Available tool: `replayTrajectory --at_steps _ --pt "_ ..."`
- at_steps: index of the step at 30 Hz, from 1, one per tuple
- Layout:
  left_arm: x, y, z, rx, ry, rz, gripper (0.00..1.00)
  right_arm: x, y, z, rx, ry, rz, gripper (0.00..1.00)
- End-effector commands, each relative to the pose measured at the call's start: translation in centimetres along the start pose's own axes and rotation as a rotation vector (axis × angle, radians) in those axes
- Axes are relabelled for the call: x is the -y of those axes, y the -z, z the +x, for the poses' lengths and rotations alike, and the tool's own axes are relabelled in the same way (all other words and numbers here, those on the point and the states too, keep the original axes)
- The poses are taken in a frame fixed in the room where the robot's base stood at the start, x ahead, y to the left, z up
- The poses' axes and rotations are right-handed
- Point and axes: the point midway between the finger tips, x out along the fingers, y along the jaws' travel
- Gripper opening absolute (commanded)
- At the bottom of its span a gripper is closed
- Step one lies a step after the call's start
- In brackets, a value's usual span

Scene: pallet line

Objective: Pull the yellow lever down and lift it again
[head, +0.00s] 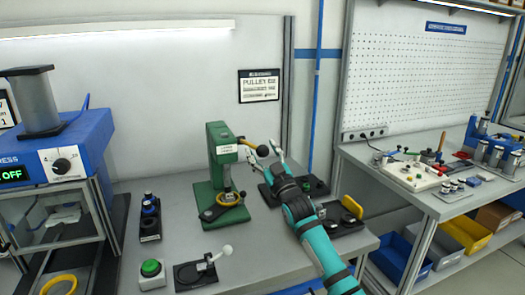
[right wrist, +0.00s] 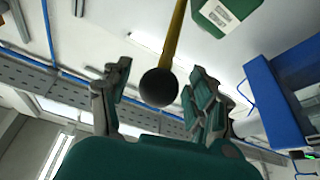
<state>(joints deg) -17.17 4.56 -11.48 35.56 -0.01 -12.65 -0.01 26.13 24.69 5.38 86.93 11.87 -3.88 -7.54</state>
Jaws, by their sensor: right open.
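The yellow lever (head: 247,144) sticks out to the right from the top of the green press (head: 217,158), tilted slightly down. It ends in a dark ball knob (head: 262,151). My right gripper (head: 270,157) is open at the knob end of the lever. In the right wrist view the knob (right wrist: 158,86) and the lever's yellow rod (right wrist: 174,38) appear between the two spread fingers (right wrist: 160,70), with a gap on either side. I cannot tell whether the knob is fully between the fingertips in depth. My left gripper is not in view.
A yellow ring (head: 229,199) is at the press base. A blue press (head: 62,150) is at left; a second bench (head: 400,180) is at right.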

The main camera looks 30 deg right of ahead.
Motion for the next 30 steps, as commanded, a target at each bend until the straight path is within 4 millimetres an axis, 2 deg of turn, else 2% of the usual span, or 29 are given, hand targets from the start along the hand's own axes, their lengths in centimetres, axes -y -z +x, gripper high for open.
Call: replayTrajectory --at_steps 7,18,21,30 --pt "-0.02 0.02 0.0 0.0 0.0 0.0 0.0 0.02 -0.03 0.04 0.0 0.0 0.0 0.59" --pt "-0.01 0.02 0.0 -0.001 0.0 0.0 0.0 0.03 -0.01 0.02 0.0 0.0 0.0 0.1" --pt "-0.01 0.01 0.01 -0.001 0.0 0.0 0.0 0.04 -0.02 0.01 0.0 0.0 0.0 0.0" --pt "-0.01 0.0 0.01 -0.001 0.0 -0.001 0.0 0.09 -0.09 -0.02 0.001 0.001 0.0 0.0"
